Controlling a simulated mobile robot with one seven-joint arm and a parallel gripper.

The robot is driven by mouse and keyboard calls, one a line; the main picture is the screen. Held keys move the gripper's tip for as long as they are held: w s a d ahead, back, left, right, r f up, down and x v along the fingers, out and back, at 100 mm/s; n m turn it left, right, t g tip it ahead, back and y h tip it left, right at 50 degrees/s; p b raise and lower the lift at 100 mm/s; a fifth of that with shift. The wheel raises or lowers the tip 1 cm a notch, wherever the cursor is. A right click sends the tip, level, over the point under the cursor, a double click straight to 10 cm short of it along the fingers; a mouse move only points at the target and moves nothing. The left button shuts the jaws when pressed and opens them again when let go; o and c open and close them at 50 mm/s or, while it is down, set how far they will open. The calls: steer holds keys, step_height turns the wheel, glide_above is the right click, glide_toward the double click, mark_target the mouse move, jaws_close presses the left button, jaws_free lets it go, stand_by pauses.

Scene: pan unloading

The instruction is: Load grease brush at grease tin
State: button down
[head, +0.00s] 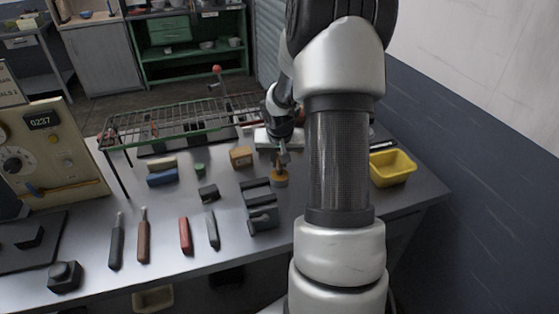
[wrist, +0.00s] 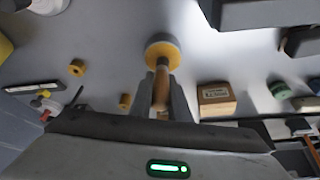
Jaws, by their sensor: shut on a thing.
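My gripper (head: 283,158) is shut on the wooden handle of the grease brush (wrist: 161,88), which stands between the two fingers in the wrist view. The far end of the brush meets a round yellow-orange tin with a grey side (wrist: 163,47), which I take as the grease tin. In the head view this tin (head: 280,181) sits on the bench just under my gripper. The brush's bristles are hidden, and I cannot tell whether they are in the tin or just above it.
A labelled wooden box (head: 241,157) and a dark grey fixture (head: 260,205) stand close by on the left. A wire rack (head: 180,118) rises behind. A yellow bin (head: 392,167) is on the right. Several handled tools lie at the front left.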

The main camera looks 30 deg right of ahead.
steer(key=shift+s+f+b, duration=0.1)
steer(key=shift+f+b, duration=0.25)
steer(key=shift+f, duration=0.05)
stand_by(1.4)
step_height(320, 180, up, 7)
steer(key=p, duration=0.5)
stand_by(1.0)
